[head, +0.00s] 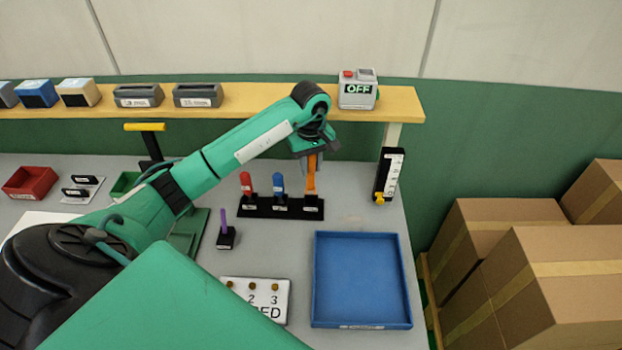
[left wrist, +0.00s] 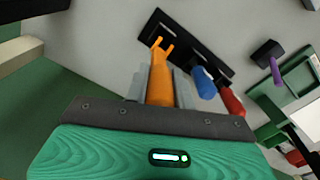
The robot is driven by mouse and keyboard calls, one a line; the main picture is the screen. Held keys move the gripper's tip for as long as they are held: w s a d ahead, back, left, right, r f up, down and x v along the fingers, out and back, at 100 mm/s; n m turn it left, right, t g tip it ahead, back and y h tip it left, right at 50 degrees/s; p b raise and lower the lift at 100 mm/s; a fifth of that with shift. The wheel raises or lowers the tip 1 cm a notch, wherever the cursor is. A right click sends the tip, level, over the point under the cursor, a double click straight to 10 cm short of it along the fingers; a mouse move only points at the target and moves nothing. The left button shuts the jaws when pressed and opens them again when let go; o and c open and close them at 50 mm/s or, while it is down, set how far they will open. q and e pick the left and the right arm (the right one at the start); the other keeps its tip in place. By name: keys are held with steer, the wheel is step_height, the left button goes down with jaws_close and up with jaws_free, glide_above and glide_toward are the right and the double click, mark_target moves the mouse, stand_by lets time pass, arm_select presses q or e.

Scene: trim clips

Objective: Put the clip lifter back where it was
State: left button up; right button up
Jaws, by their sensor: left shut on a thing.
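The clip lifter is an orange tool with a forked tip, seen in the left wrist view (left wrist: 160,75) and in the head view (head: 311,175). My left gripper (head: 310,160) is shut on it; the gripper also shows in the left wrist view (left wrist: 158,88). The fork points at the black tool rack (head: 262,211), over its right-hand slot. I cannot tell whether the tip is inside the slot or just above it. A red-handled tool (head: 246,184) and a blue-handled tool (head: 279,184) stand in the rack's other slots. My right gripper is not in view.
An empty blue tray (head: 362,280) lies in front of the rack. A purple tool in a black block (head: 226,238) stands to the left. A black-and-white gauge (head: 388,176) stands at the right. A shelf (head: 240,103) with a grey OFF box (head: 357,90) runs behind the arm.

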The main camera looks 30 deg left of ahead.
mark_target(311, 189)
arm_select(q)
step_height(311, 189, down, 3)
steer(key=shift+r+p, duration=0.2)
steer(key=shift+p, duration=0.1)
steer(key=shift+f, duration=0.55)
step_height(311, 189, down, 3)
steer(key=shift+f+p, duration=0.15)
steer(key=shift+p, duration=0.7)
steer(key=shift+f, duration=0.35)
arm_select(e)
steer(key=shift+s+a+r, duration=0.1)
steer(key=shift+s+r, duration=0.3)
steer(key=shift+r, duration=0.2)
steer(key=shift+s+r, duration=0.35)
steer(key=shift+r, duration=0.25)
arm_select(q)
steer(key=o, duration=1)
